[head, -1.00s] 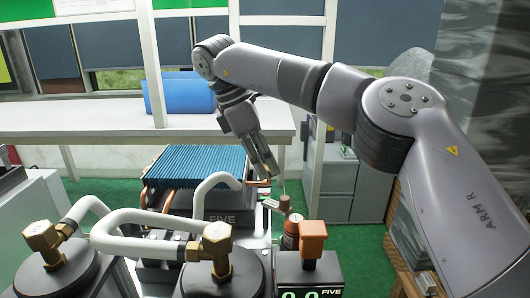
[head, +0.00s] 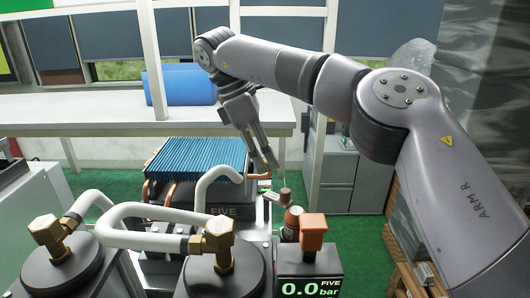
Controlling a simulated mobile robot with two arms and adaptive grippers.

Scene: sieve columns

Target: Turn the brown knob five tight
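A block labelled FIVE with a display reading 0.0 bar (head: 309,288) stands at the lower right of centre. An orange-brown knob (head: 313,229) sits upright on top of it. I cannot tell for certain which of these brown pieces is knob five. My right gripper (head: 267,171) points down just above and left of the small brown piece, apart from it. Its fingers look spread and empty. My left gripper is not in view.
White hoses with brass fittings (head: 219,237) run over black columns (head: 223,276) at the front left. A blue-finned block (head: 195,160) marked FIVE stands behind. A white bench (head: 110,127) with a blue roll (head: 181,86) spans the back. Green floor shows at right.

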